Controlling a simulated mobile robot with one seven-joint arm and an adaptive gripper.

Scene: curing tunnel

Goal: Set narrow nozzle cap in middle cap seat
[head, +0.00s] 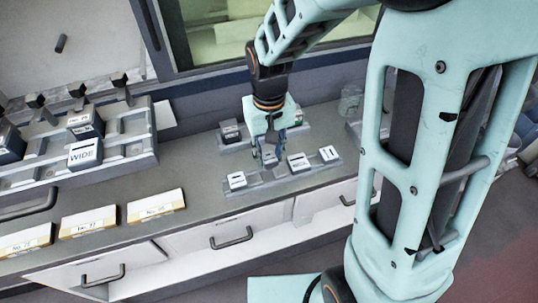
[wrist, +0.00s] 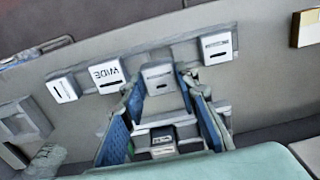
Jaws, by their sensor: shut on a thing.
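My gripper (head: 268,148) points down over the cap rail (head: 262,188) on the counter. In the wrist view, the blue fingers of my gripper (wrist: 165,92) are shut on a pale grey cap (wrist: 158,78) with a small dark mark. I take it for the narrow nozzle cap, but its label is not readable. The held cap is in line with the rail's middle; I cannot tell whether it touches the seat. Along the rail are a left cap (head: 236,180), a cap (head: 299,162) reading WIDE in the wrist view (wrist: 105,76), and a right cap (head: 329,153).
A dark block with a pale label (head: 231,132) stands behind the rail. A stepped rack (head: 130,150) at left holds a WIDE block (head: 85,153). Yellow-edged label cards (head: 156,205) lie along the counter front.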

